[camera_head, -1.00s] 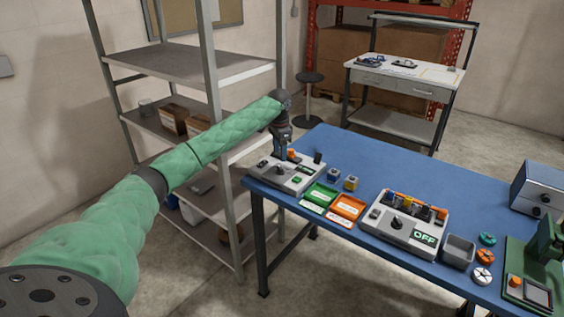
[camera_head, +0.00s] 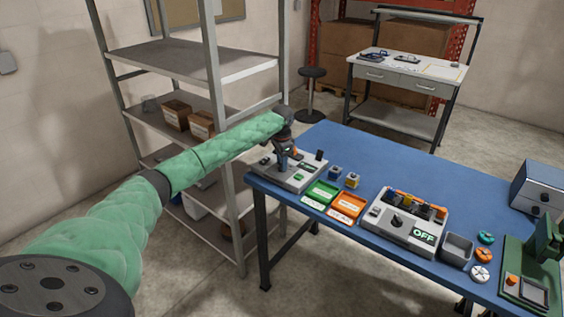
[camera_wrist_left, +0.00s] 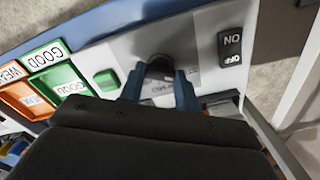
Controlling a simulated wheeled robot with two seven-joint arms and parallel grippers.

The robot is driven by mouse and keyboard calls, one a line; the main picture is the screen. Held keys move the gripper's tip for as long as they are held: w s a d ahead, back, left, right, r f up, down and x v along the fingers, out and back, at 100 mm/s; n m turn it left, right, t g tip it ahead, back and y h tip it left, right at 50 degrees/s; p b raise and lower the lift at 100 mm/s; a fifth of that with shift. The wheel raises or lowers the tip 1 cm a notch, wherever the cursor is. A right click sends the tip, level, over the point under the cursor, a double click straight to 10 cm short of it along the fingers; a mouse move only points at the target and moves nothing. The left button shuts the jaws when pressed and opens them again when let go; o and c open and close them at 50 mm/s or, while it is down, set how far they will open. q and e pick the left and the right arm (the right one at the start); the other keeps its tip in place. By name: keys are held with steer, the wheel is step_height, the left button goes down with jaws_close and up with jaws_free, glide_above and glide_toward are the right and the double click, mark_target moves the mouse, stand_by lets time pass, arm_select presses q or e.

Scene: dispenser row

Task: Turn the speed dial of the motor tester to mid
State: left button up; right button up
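The grey motor tester (camera_head: 300,175) sits at the left end of the blue table. In the left wrist view its panel (camera_wrist_left: 204,47) shows a dark round dial (camera_wrist_left: 159,67), a black ON/OFF switch (camera_wrist_left: 231,47) and a green button (camera_wrist_left: 107,80). My left gripper (camera_head: 283,167) points down at the tester's panel. In the left wrist view the blue fingers of the left gripper (camera_wrist_left: 161,82) stand apart on either side of the dial. I cannot tell whether they touch it. The dial's pointer and most of its lettering are hidden or blurred. My right gripper is out of view.
Green (camera_head: 321,193) and orange (camera_head: 347,206) trays lie right of the tester. Farther right are a grey unit with an OFF display (camera_head: 424,237), a grey bin (camera_head: 457,249) and a green machine (camera_head: 530,270). A metal shelf (camera_head: 200,68) stands left of the table.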

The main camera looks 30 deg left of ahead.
arm_select(q)
steer(key=shift+c, duration=1.4)
